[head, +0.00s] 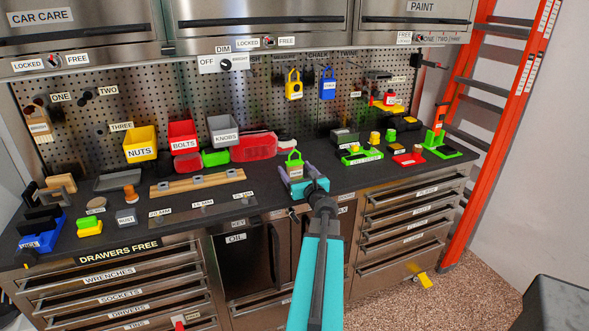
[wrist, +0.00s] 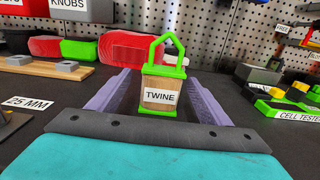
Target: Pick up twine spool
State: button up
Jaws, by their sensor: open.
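The twine spool (wrist: 159,97) stands upright on the dark worktop. It has a brown wound body, a white TWINE label, green end rims and a green loop handle on top. In the head view the spool (head: 294,169) is at the middle of the bench, near its front edge. My gripper (wrist: 160,88) is open, with one purple finger on each side of the spool at low height. A small gap shows on the left; I cannot tell whether the right finger touches it. In the head view my gripper (head: 293,172) reaches the spool from the front.
A red translucent case (head: 253,147) lies behind and left of the spool. A wooden rail (head: 198,183) lies to the left. The green cell tester (head: 361,157) stands to the right. The pegboard (head: 290,121) rises behind. Bare worktop surrounds the spool closely.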

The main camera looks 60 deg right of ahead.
aim_at(293, 163)
jog(key=shift+w+d, duration=0.2)
jog(key=shift+w, duration=0.15)
jog(key=shift+d+r+p+x, duration=0.15)
jog(key=shift+p+x, duration=0.3)
jog(key=shift+x, duration=0.35)
jog(key=shift+d+r+p+x, duration=0.1)
jog(key=shift+p+x, duration=0.3)
jog(key=shift+x, duration=1.25)
jog(key=c, duration=1.2)
